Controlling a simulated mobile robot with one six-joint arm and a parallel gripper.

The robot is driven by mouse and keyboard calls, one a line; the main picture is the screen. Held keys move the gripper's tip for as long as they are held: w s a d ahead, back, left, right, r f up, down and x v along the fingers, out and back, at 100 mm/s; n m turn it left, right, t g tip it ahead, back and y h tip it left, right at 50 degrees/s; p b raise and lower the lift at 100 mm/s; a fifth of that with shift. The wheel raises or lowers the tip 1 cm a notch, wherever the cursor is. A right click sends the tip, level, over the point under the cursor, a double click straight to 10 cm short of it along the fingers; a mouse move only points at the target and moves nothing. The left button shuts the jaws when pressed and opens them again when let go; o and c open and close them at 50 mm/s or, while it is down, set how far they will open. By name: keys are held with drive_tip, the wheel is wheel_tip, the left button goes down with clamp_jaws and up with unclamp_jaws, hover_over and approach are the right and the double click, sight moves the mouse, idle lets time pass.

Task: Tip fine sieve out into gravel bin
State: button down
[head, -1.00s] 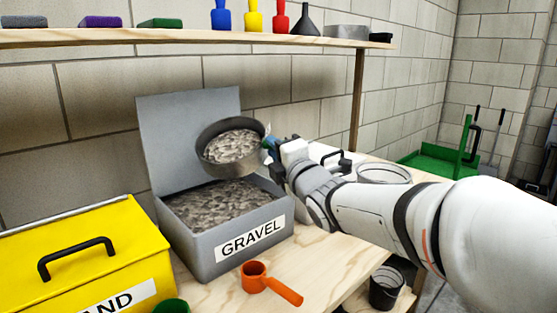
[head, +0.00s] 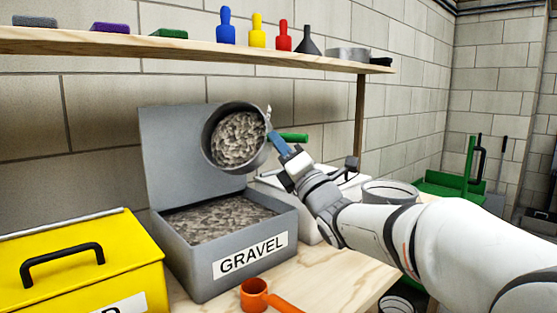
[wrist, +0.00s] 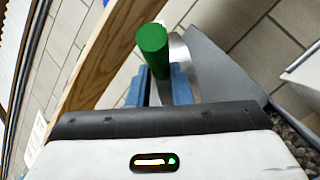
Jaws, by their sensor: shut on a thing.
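The fine sieve, a round grey metal pan (head: 207,148) with a green handle (head: 294,137), is held above the gravel bin (head: 190,265). It is tilted steeply toward the camera and grey gravel (head: 238,139) still shows inside it. My gripper (head: 277,143) is shut on the sieve's handle at the right of the pan. In the wrist view the green handle (wrist: 153,50) stands between the blue fingers (wrist: 160,85). The grey bin, labelled GRAVEL, has its lid (head: 180,140) open at the back and gravel inside. The mesh of the sieve is hidden.
A yellow bin (head: 75,280) with a closed lid stands left of the gravel bin. An orange scoop (head: 255,294) lies in front. A shelf (head: 190,45) with brushes, bottles and a funnel runs above. A round grey pan (head: 390,191) sits right, behind my arm.

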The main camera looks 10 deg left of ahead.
drive_tip(key=shift+s+r+n+g+y+b, duration=0.1)
drive_tip(key=shift+r+n+g+y+b, duration=0.1)
drive_tip(key=shift+n+y+b, duration=0.6)
drive_tip(key=shift+s+r+n+g+y+b, duration=0.1)
drive_tip(key=shift+n+g+y+b, duration=0.3)
drive_tip(key=shift+b, duration=0.8)
drive_tip(key=shift+s+a+r+n+g+y+b, duration=0.15)
drive_tip(key=shift+s+r+n+g+y, duration=0.3)
drive_tip(key=shift+n+g+y, duration=1.4)
drive_tip(key=shift+s+r+n+g+y+b, duration=0.2)
drive_tip(key=shift+r+n+g+y, duration=0.4)
drive_tip(key=shift+n+g, duration=1.4)
drive_tip(key=shift+s+a+r+n+g+y+b, duration=0.1)
drive_tip(key=shift+s+r+n+g+y, duration=0.65)
drive_tip(key=shift+n, duration=2.1)
drive_tip(key=shift+w+f+y, duration=0.25)
drive_tip(key=shift+w+y, duration=0.05)
drive_tip(key=shift+y, duration=0.1)
